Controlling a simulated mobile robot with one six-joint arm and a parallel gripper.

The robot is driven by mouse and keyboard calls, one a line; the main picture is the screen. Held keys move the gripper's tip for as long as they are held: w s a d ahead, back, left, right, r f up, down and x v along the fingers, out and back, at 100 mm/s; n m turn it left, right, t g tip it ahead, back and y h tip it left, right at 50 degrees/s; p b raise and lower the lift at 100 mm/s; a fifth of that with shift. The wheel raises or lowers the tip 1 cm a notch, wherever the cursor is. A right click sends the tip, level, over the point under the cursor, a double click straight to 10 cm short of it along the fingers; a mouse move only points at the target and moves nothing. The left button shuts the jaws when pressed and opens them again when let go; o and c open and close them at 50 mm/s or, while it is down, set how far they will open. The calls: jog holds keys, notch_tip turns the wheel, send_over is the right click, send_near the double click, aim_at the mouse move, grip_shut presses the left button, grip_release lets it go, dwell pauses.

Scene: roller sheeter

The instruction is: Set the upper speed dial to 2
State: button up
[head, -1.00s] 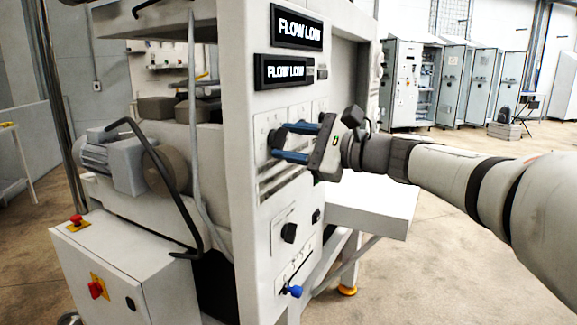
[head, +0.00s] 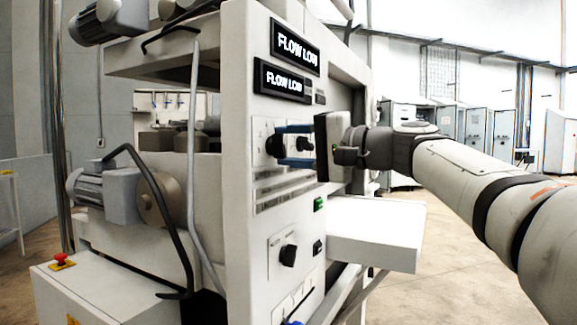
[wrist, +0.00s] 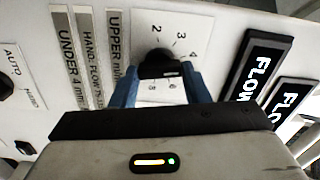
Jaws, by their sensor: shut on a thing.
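The upper speed dial is a black knob (wrist: 158,62) on a white plate marked 2, 3, 4, 6 and 8 in the wrist view. It is partly visible in the head view (head: 271,146), left of the fingers. My gripper (head: 283,146) reaches in from the right, its blue fingers above and below the knob. In the wrist view my gripper (wrist: 160,76) has one finger on each side of the knob and is shut on it. Which number the knob points to is hard to tell.
Two FLOW LOW displays (head: 284,80) sit above the dial. A lower black knob (head: 288,255), a green button (head: 319,204) and a black switch (head: 317,247) are below. A white table (head: 375,235) juts out to the right. Another AUTO knob (wrist: 5,88) shows in the wrist view.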

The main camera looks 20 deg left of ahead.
jog(key=n+b, duration=0.3)
jog(key=n, duration=0.1)
jog(key=shift+f+n+b, duration=0.3)
jog(key=shift+f+b, duration=0.1)
jog(key=n+b, duration=0.3)
jog(key=n, duration=0.1)
jog(key=shift+r+n, duration=0.15)
jog(key=shift+n, duration=0.15)
jog(key=n+b, duration=0.1)
jog(key=n, duration=0.1)
jog(key=n+b, duration=0.1)
jog(key=n, duration=0.1)
jog(key=shift+s+r+n+b, duration=0.15)
jog(key=shift+n+b, duration=0.15)
jog(key=shift+s+r+n+b, duration=0.15)
jog(key=shift+n+b, duration=0.25)
jog(key=shift+n, duration=0.65)
jog(key=shift+w+r+n+b, duration=0.1)
jog(key=shift+n+b, duration=0.3)
jog(key=shift+n, duration=0.65)
jog(key=o, duration=0.7)
jog(key=shift+s+a+r, duration=0.1)
jog(key=shift+s, duration=0.05)
jog(key=shift+o, duration=1.4)
